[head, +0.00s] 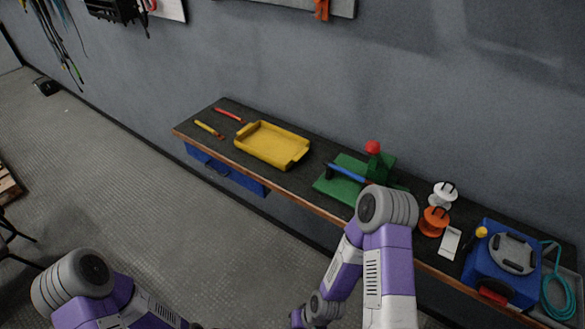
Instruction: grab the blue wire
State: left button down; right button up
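A teal-blue coiled wire or cable (553,297) is at the far right end of the wall bench, beside a blue box. It is the only blue wire-like coil I make out. A straight blue bar (346,173) lies across a green fixture nearer the middle; I cannot tell whether it is a wire. Both my purple and white arms show at the bottom, the right one in front of the bench. Neither gripper's fingers are in view.
The dark bench (322,202) carries a yellow tray (271,143), the green fixture with a red knob (373,147), white and orange spools (434,221), and the blue box (485,270). Thin cables (57,40) hang on the wall at upper left.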

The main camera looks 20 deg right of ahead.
aim_at(328, 163)
jog(key=u, duration=1.7)
jog(key=i, duration=1.55)
jog(key=z, duration=3.4)
